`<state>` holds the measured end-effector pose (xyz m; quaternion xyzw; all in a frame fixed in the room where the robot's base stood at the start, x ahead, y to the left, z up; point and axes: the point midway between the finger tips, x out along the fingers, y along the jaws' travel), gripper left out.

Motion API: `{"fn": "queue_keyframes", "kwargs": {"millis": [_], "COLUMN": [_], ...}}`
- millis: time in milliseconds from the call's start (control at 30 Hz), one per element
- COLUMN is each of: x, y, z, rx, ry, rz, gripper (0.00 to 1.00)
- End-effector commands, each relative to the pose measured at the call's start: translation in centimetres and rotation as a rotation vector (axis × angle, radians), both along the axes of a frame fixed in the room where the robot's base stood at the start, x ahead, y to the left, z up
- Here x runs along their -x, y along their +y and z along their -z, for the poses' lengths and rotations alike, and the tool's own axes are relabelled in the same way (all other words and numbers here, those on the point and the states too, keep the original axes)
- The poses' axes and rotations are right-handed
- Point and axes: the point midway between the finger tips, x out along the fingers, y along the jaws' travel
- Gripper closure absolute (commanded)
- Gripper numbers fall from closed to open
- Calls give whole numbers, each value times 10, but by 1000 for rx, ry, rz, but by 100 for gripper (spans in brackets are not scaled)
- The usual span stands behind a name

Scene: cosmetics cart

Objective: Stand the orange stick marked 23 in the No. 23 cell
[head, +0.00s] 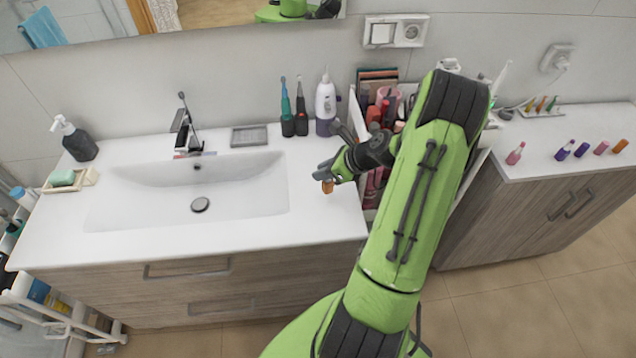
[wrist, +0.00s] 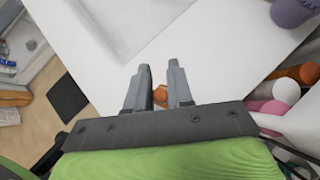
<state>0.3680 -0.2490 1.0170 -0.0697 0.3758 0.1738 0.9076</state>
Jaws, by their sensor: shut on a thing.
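My gripper (head: 326,172) is shut on an orange stick (head: 328,187) and holds it over the right part of the white sink counter. In the wrist view the gripper (wrist: 159,75) shows from above, with a small part of the orange stick (wrist: 161,96) between the fingers. The fingers hide most of the stick, and I cannot read its number. A white cosmetics cart (head: 355,112) stands right of the counter, full of colored items and partly hidden behind my arm. I cannot make out a No. 23 cell in either view.
On the right cabinet top lie or stand several sticks, including a pink one (head: 515,154) and an orange one (head: 619,146). The sink basin (head: 240,190) is empty.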

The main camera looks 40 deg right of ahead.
Motion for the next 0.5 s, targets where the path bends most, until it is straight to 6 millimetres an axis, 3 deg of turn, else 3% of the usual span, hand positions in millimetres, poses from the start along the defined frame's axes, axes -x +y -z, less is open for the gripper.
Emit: {"fn": "queue_keyframes", "kwargs": {"millis": [200, 500], "x": [0, 0], "y": [1, 0], "z": [37, 40], "rx": [-2, 1], "ry": [2, -1], "rz": [0, -1], "gripper": [100, 100]}}
